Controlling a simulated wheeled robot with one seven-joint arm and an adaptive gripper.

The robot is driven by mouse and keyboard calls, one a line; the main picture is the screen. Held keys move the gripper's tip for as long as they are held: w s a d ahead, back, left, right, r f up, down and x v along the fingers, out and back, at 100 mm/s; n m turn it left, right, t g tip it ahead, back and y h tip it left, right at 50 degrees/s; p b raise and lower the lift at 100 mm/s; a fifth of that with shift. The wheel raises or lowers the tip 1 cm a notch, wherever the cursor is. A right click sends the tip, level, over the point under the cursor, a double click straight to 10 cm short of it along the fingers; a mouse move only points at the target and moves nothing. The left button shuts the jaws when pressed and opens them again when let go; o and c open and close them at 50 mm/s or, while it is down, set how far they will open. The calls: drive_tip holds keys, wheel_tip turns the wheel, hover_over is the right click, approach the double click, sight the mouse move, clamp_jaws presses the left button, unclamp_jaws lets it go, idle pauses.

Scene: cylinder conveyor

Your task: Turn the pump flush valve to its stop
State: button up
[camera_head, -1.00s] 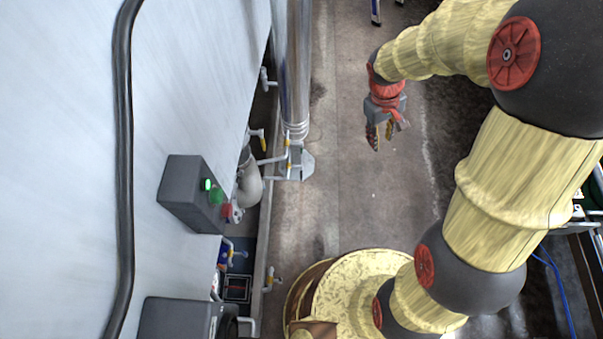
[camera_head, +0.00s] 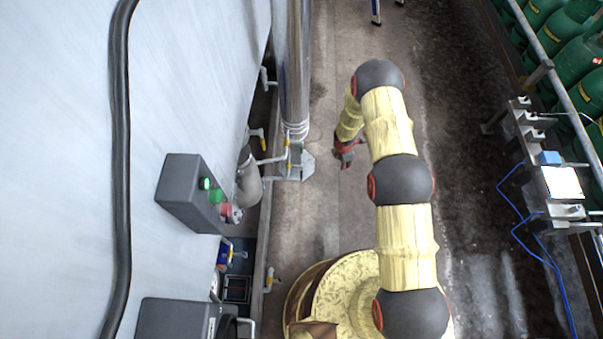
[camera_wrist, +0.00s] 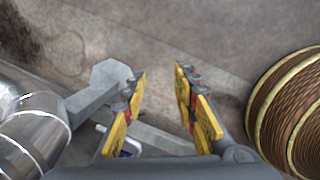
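Several small valves with yellow-marked handles and pale pipe stubs line the left wall in the head view. One valve (camera_head: 261,133) is beside the grey elbow pipe, another valve (camera_head: 287,142) is by the foot of the steel pipe, and one valve (camera_head: 270,280) is lower down. I cannot tell which is the pump flush valve. My gripper (camera_head: 346,161) hangs over the floor to the right of the pipe bracket, apart from the valves. In the wrist view my gripper (camera_wrist: 160,75) has its yellow-padded fingers spread, with nothing held between them.
A vertical steel pipe (camera_head: 294,70) and its bracket (camera_head: 299,162) stand left of my gripper; the bracket (camera_wrist: 108,74) also shows in the wrist view. A grey button box (camera_head: 185,190) juts from the wall. A rail bench (camera_head: 543,170) is at right. The middle floor is clear.

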drive_tip(key=w+a+f+n+y+b, duration=0.1)
drive_tip(key=a+f+n+y, duration=0.1)
drive_tip(key=a+f+n, duration=0.4)
drive_tip(key=w+a+f+n+y+b, duration=0.1)
drive_tip(key=a+f+n+y, duration=0.1)
drive_tip(key=a+f+n, duration=0.4)
drive_tip(key=w+a+f+n+y+b, duration=0.1)
drive_tip(key=a+f+n+y+b, duration=0.1)
drive_tip(key=a+f+n, duration=0.4)
drive_tip(key=shift+w+f+t, duration=0.2)
drive_tip(key=shift+f+t, duration=0.05)
drive_tip(key=shift+t, duration=0.15)
drive_tip(key=shift+c, duration=0.4)
clamp_jaws()
